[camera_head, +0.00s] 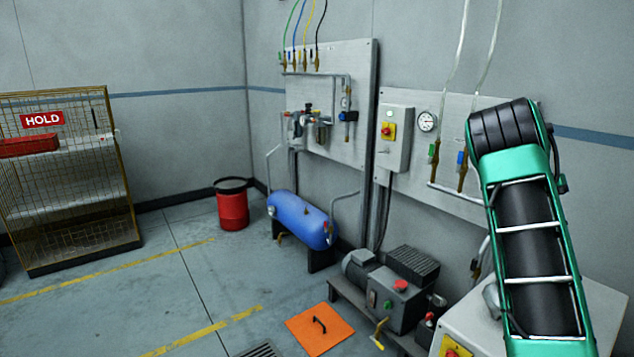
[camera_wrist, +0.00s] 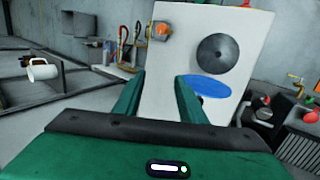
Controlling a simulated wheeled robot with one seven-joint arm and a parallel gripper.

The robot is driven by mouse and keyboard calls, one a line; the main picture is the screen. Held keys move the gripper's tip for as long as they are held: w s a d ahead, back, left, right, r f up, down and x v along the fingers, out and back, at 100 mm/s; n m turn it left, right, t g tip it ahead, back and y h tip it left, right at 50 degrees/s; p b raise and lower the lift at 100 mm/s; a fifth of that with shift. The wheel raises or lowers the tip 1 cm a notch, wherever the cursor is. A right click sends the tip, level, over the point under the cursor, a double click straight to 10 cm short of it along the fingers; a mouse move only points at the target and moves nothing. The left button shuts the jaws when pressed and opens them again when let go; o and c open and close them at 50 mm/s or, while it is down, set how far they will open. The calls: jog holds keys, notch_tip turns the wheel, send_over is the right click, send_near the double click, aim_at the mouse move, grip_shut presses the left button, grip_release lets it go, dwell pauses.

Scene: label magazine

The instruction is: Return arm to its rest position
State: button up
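My gripper (camera_wrist: 158,98) shows in the wrist view, with its two green fingers standing apart and nothing visible between them. Behind the fingers is a white box or panel (camera_wrist: 170,75) with a dark grey disc (camera_wrist: 222,54), a blue oval (camera_wrist: 210,86) and an orange knob-like part (camera_wrist: 161,30). I cannot tell how far the fingers are from it. In the head view my green and black arm (camera_head: 535,230) rises at the right. Its gripper end is not visible there.
A white cabinet (camera_head: 606,305) is beside the arm. A grey motor unit (camera_head: 402,290), blue tank (camera_head: 300,219) and red bin (camera_head: 232,207) stand along the wall. A caged HOLD rack (camera_head: 75,205) is at left. Floor between is open, with an orange plate (camera_head: 318,330).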

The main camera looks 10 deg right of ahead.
jog(key=s+a+f+n+t+y, duration=0.1)
jog(key=s+a+n+t, duration=0.2)
jog(key=s+a, duration=1.1)
jog(key=s+a+f+n+t+y, duration=0.1)
jog(key=s+a+f+n+t, duration=0.1)
jog(key=s+a, duration=1.2)
jog(key=shift+s+a+f+n+t, duration=0.3)
jog(key=shift+s+a+n+t, duration=0.15)
jog(key=shift+s, duration=0.2)
jog(key=shift+d, duration=0.1)
jog(key=shift+w+f, duration=0.25)
jog(key=shift+w, duration=0.35)
